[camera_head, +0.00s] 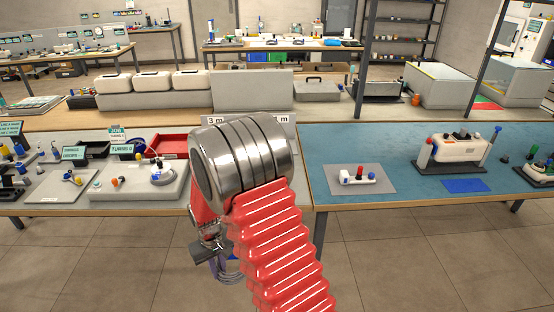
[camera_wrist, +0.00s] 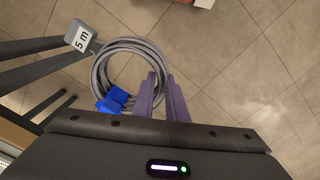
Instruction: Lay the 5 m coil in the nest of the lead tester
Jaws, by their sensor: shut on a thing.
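The 5 m coil is a ring of grey cable with blue plugs and a grey tag reading "5 m"; in the wrist view the coil (camera_wrist: 97,72) hangs over the tiled floor. My gripper (camera_wrist: 161,82) is shut on the right side of the ring, its purple fingers close together. In the head view my gripper (camera_head: 214,247) is low in front of the bench edge, partly hidden by my arm, and a part of the coil (camera_head: 230,268) shows below it. I cannot tell for sure which bench device is the lead tester or where its nest is.
A pale grey device (camera_head: 125,190) with knobs stands on the left bench, beside a red tray (camera_head: 172,145). Length labels behind my arm are partly hidden.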

